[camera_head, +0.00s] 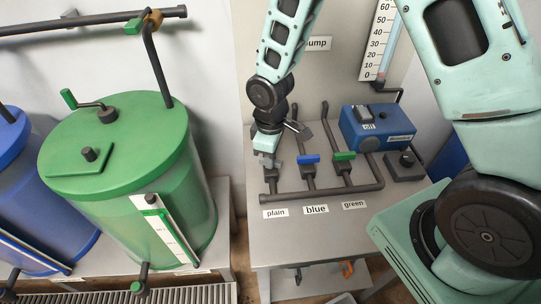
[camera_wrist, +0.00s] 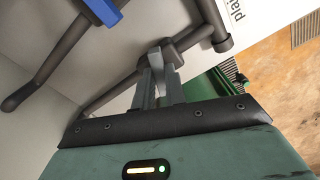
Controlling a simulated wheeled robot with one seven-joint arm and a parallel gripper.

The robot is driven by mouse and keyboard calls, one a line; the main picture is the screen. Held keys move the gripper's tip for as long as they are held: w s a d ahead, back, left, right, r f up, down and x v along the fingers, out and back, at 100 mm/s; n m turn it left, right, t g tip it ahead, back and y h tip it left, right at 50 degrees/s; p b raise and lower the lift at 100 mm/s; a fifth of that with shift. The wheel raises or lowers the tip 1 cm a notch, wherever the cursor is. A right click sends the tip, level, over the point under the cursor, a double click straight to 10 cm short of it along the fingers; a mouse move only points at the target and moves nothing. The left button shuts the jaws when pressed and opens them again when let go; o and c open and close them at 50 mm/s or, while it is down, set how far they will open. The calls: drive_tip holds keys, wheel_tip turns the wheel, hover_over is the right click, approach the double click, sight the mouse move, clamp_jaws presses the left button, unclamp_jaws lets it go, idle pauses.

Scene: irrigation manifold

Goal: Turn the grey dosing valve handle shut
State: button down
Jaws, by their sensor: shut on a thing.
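The grey dosing valve handle (camera_wrist: 155,57) is on the pipe branch by the "plain" label, mostly hidden by my fingers in the wrist view. My gripper (camera_head: 268,158) reaches down to this valve from above, its fingers closed on the handle. The two fingers also show in the wrist view (camera_wrist: 161,88), close together at the valve. In the head view the "plain" label (camera_head: 275,212) lies in front of the branch. The handle's exact angle cannot be told, as the gripper covers it.
Beside it on the manifold pipe (camera_head: 325,193) are a blue handle (camera_head: 308,159) and a green handle (camera_head: 344,155), both crosswise to their branches. A blue pump box (camera_head: 378,128) stands behind right. A green tank (camera_head: 125,190) stands left. The bench front (camera_head: 330,240) is clear.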

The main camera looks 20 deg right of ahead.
drive_tip(key=shift+w+r+n+p, duration=0.1)
drive_tip(key=shift+n+p, duration=0.2)
drive_tip(key=shift+n, duration=1.9)
drive_tip(key=c, duration=1.4)
unclamp_jaws()
drive_tip(key=shift+c, duration=0.2)
wheel_tip(320, 180, up, 17)
drive_tip(key=shift+r+b, duration=0.2)
drive_tip(key=shift+b, duration=0.2)
